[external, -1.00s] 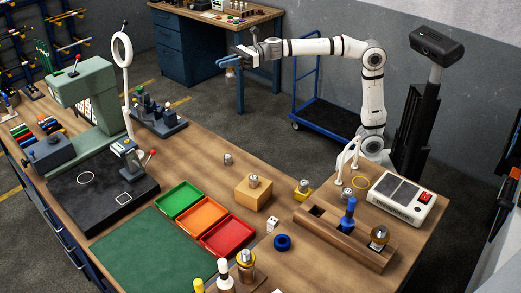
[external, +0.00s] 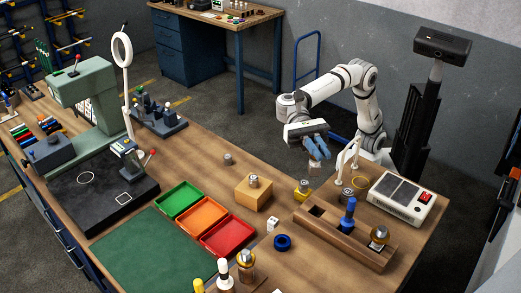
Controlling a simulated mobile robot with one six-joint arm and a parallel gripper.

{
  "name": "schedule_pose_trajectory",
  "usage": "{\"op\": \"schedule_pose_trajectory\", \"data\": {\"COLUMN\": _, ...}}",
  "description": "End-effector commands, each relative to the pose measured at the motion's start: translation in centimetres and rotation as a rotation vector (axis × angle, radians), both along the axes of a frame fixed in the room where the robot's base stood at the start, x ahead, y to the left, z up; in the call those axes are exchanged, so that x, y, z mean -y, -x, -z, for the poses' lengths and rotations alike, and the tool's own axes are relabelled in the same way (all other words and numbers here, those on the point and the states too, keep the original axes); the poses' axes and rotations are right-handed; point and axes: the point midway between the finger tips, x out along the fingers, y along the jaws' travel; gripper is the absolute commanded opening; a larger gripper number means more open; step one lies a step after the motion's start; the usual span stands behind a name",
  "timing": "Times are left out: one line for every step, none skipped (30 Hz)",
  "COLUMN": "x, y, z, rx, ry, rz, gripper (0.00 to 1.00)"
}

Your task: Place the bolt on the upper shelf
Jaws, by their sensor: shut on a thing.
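My gripper (external: 318,150) has blue fingers and points down above the back right of the workbench, near the yellow block. It is shut on a small grey-brown piece (external: 314,168), which hangs below the fingertips, clear of the bench. I take this piece to be the bolt, but it is too small to make out its head or thread. I cannot pick out an upper shelf for certain in this view.
Below stand a yellow block (external: 302,194), a wooden block (external: 253,196) with a metal part on it, and a long wooden holder (external: 345,238). A white arch (external: 349,158) and a white device (external: 402,199) are to the right. Green, orange and red trays (external: 228,250) lie left.

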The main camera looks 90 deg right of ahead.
Motion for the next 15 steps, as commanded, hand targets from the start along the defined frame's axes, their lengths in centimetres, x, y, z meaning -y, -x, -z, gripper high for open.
{"op": "schedule_pose_trajectory", "data": {"x": -1.8, "y": 2.5, "z": 0.0, "rx": 0.001, "ry": -0.001, "rz": -0.068, "gripper": 0.0}}
{"op": "schedule_pose_trajectory", "data": {"x": -2.6, "y": 3.7, "z": 0.1, "rx": -0.001, "ry": -0.002, "rz": -0.103, "gripper": 0.0}}
{"op": "schedule_pose_trajectory", "data": {"x": -3.6, "y": 5.3, "z": 0.2, "rx": 0.0, "ry": -0.001, "rz": -0.148, "gripper": 0.0}}
{"op": "schedule_pose_trajectory", "data": {"x": -4.3, "y": 6.5, "z": 0.2, "rx": -0.001, "ry": -0.002, "rz": -0.181, "gripper": 0.0}}
{"op": "schedule_pose_trajectory", "data": {"x": -4.9, "y": 7.6, "z": 0.3, "rx": -0.001, "ry": -0.002, "rz": -0.21, "gripper": 0.0}}
{"op": "schedule_pose_trajectory", "data": {"x": -5.6, "y": 8.9, "z": 0.4, "rx": -0.001, "ry": -0.002, "rz": -0.247, "gripper": 0.0}}
{"op": "schedule_pose_trajectory", "data": {"x": -6.1, "y": 9.9, "z": 0.4, "rx": -0.001, "ry": -0.002, "rz": -0.272, "gripper": 0.0}}
{"op": "schedule_pose_trajectory", "data": {"x": -6.4, "y": 10.7, "z": 0.4, "rx": 0.0, "ry": -0.002, "rz": -0.294, "gripper": 0.0}}
{"op": "schedule_pose_trajectory", "data": {"x": -6.9, "y": 11.7, "z": 0.5, "rx": 0.0, "ry": -0.002, "rz": -0.322, "gripper": 0.0}}
{"op": "schedule_pose_trajectory", "data": {"x": -7.2, "y": 12.3, "z": 0.6, "rx": 0.0, "ry": -0.002, "rz": -0.337, "gripper": 0.0}}
{"op": "schedule_pose_trajectory", "data": {"x": -7.4, "y": 12.9, "z": 0.6, "rx": 0.0, "ry": -0.002, "rz": -0.352, "gripper": 0.0}}
{"op": "schedule_pose_trajectory", "data": {"x": -7.6, "y": 13.5, "z": 0.6, "rx": 0.0, "ry": -0.002, "rz": -0.368, "gripper": 0.0}}
{"op": "schedule_pose_trajectory", "data": {"x": -7.8, "y": 13.8, "z": 0.7, "rx": 0.0, "ry": -0.002, "rz": -0.378, "gripper": 0.0}}
{"op": "schedule_pose_trajectory", "data": {"x": -7.9, "y": 14.1, "z": 0.8, "rx": 0.0, "ry": -0.002, "rz": -0.385, "gripper": 0.0}}
{"op": "schedule_pose_trajectory", "data": {"x": -8.0, "y": 14.4, "z": 1.1, "rx": -0.001, "ry": -0.001, "rz": -0.392, "gripper": 0.0}}
